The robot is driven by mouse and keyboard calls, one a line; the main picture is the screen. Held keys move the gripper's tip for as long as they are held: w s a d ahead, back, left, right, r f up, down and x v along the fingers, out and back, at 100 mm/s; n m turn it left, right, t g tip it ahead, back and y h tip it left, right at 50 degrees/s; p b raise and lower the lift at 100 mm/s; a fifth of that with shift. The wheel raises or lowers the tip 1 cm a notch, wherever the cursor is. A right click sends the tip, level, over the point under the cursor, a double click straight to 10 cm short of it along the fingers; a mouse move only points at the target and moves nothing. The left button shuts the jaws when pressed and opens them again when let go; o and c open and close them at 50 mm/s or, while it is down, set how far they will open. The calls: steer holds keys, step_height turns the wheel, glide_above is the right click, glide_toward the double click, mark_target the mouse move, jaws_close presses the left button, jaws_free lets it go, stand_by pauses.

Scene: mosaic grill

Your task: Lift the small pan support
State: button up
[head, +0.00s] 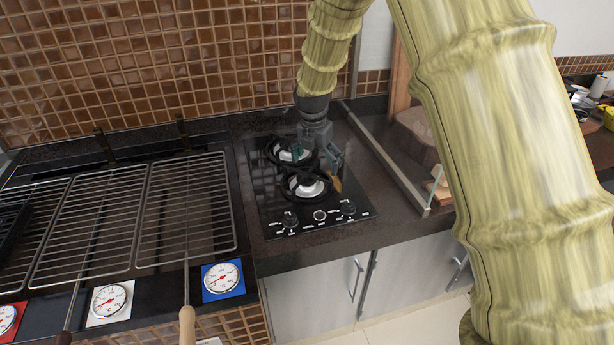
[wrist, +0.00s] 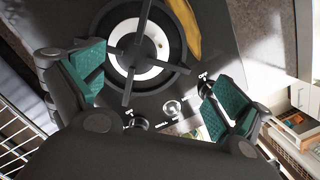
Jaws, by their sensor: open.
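Two black ring-shaped pan supports with inward arms sit on the glass cooktop (head: 262,200). The front pan support (head: 305,197) sits around a burner close behind the knobs. The rear pan support (head: 272,146) is partly hidden by my gripper. I cannot tell for sure which is the small one. My gripper (head: 317,160) is open and empty over the cooktop, pointing down. In the wrist view its teal-padded fingers (wrist: 157,90) are spread wide, and a pan support (wrist: 142,50) with crossed arms lies beyond and between them. No contact shows.
A yellow-brown object (head: 336,184) lies on the cooktop just right of the front support; it also shows in the wrist view (wrist: 184,25). Grill racks (head: 185,210) are at left, a glass panel (head: 385,160) at right, and a tiled wall (head: 180,60) behind.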

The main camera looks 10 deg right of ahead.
mark_target(318, 178)
steer(key=shift+d+f+p, duration=0.15)
steer(key=shift+f+p, duration=0.45)
steer(key=shift+f, duration=0.75)
steer(key=shift+d+f+p, duration=0.1)
steer(key=shift+f+p, duration=0.5)
steer(key=shift+f, duration=0.7)
steer(key=shift+s, duration=0.2)
steer(key=c, duration=1.2)
